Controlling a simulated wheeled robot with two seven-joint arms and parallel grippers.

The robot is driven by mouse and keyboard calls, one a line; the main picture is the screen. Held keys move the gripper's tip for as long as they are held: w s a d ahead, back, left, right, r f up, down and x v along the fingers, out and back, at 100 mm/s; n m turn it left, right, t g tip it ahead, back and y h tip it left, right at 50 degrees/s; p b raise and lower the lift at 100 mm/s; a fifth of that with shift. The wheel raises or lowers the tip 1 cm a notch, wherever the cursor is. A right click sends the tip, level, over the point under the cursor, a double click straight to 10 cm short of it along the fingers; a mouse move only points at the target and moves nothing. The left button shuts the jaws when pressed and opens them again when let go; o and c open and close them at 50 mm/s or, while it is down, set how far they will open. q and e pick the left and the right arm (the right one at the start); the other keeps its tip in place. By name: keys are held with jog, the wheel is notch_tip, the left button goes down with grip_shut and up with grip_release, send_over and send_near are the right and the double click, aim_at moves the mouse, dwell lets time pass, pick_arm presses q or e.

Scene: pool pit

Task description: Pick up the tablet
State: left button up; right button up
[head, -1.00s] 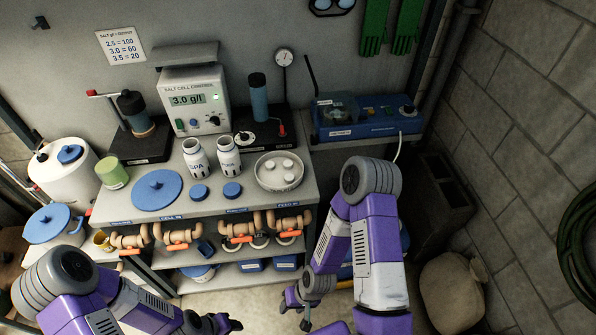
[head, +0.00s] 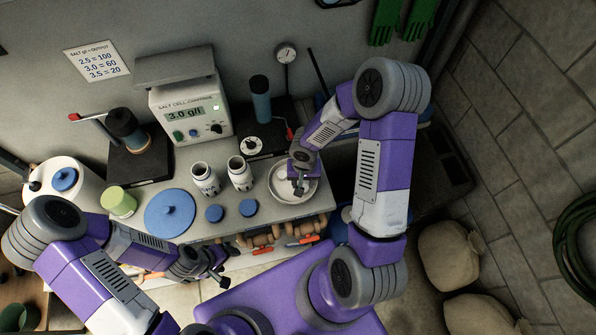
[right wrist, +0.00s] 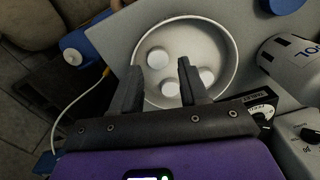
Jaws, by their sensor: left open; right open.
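White round tablets lie in a shallow white dish (head: 314,190) at the right end of the bench. In the right wrist view, the dish (right wrist: 229,45) holds a few tablets; one tablet (right wrist: 158,58) shows between my fingers, another (right wrist: 170,88) sits lower between them, and others are by the right finger. My right gripper (head: 299,188) is open over the dish, fingers pointing down into it; it also shows in the right wrist view (right wrist: 160,80). I cannot tell whether the fingers touch a tablet. My left gripper (head: 222,278) is open and empty, in front of the bench.
Two white bottles (head: 240,174) and two blue caps (head: 248,207) stand left of the dish. A blue lid (head: 170,213), a green cup (head: 118,202) and the salt cell control box (head: 190,105) are further left. Sacks (head: 452,262) lie on the floor at right.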

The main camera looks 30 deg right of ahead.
aim_at(304, 186)
jog(key=shift+w+d, duration=0.2)
jog(key=shift+d, duration=0.1)
notch_tip(304, 186, down, 2)
jog(key=shift+s, duration=0.1)
jog(key=f, duration=0.5)
jog(key=shift+w+d, duration=0.25)
jog(key=shift+w, duration=0.15)
jog(key=c, duration=0.7)
jog(key=shift+o, duration=0.2)
